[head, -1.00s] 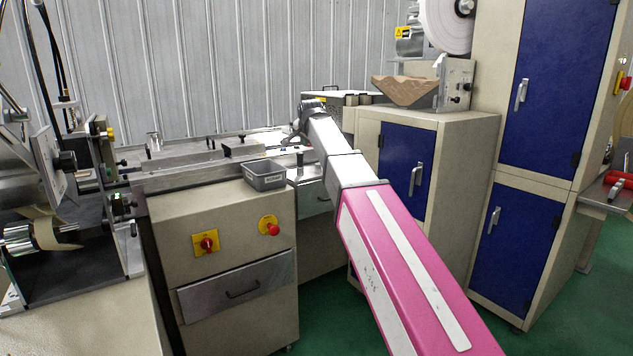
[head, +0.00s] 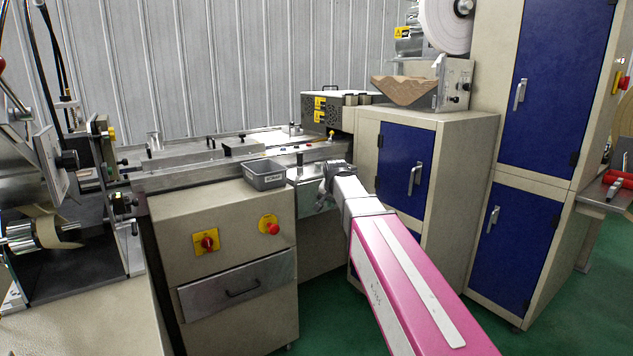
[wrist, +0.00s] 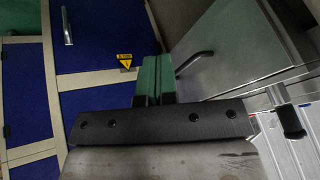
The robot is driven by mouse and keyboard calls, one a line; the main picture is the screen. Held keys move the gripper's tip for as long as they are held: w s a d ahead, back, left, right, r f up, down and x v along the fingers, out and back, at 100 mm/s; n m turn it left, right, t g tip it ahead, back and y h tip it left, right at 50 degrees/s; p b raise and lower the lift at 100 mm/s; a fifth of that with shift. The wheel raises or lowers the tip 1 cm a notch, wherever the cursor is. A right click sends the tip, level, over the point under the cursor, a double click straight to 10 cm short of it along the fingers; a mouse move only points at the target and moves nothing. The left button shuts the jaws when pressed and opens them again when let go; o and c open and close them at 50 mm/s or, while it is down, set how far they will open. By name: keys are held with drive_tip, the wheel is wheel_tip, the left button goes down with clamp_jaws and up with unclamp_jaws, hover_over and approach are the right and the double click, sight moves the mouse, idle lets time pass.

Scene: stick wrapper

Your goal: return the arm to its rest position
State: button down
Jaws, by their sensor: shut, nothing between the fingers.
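My pink and white arm (head: 400,275) reaches in from the lower right of the head view. My gripper (head: 324,198) is at its far end, in front of the machine line and left of the blue-doored cabinet; its fingertips are hard to make out there. In the wrist view, the two green-faced fingers of my gripper (wrist: 156,78) lie together, shut, with nothing held.
A grey bin (head: 264,176) sits on the beige machine cabinet (head: 235,310), which has a drawer and red knobs. Blue-doored cabinets (head: 405,160) stand to the right. A steel drawer front with a handle (wrist: 195,63) is close to the fingers. Green floor shows between the cabinets.

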drive_tip(key=s+d+f+n+g, duration=0.1)
drive_tip(key=s+d+f, duration=0.3)
drive_tip(key=s+f, duration=0.5)
drive_tip(key=s+d+f+n+g, duration=0.2)
drive_tip(key=s+d+f, duration=0.3)
drive_tip(key=s+f, duration=0.3)
drive_tip(key=s+d+f+n+g, duration=0.1)
drive_tip(key=s+d+f+g, duration=0.2)
drive_tip(key=s+f, duration=0.6)
drive_tip(key=shift+s+d+f+n+h, duration=0.3)
drive_tip(key=shift+d+f, duration=0.1)
drive_tip(key=shift+d, duration=0.3)
